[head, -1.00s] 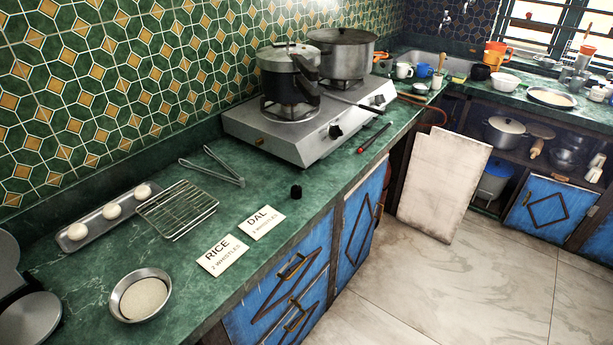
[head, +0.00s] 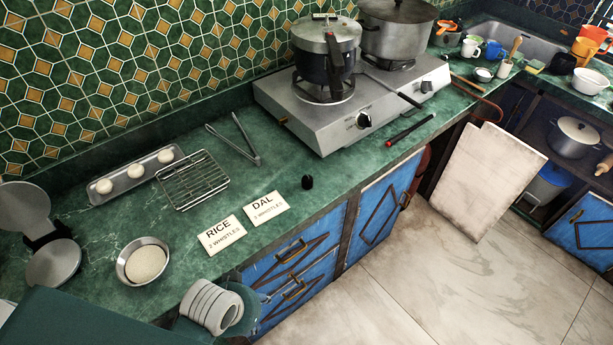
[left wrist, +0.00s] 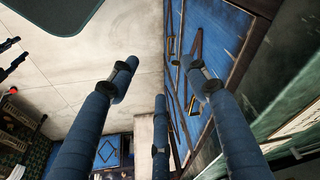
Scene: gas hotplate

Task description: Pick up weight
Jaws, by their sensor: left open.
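A small black piece (head: 307,182), which looks like the weight, stands on the green counter right of the DAL card. The pressure cooker (head: 326,55) sits on the near burner of the hotplate (head: 325,130), its lid on. My left arm comes in at the bottom left of the head view, its pale ringed wrist part low by the counter's front edge, well short of the weight. The fingers of my left gripper (left wrist: 160,72) show in the left wrist view, spread open and empty, with floor and blue cabinet doors beyond. The weight cannot be made out there.
RICE (head: 222,234) and DAL (head: 266,208) cards lie near the front edge. A red-tipped black rod (head: 410,130) lies before the hotplate.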

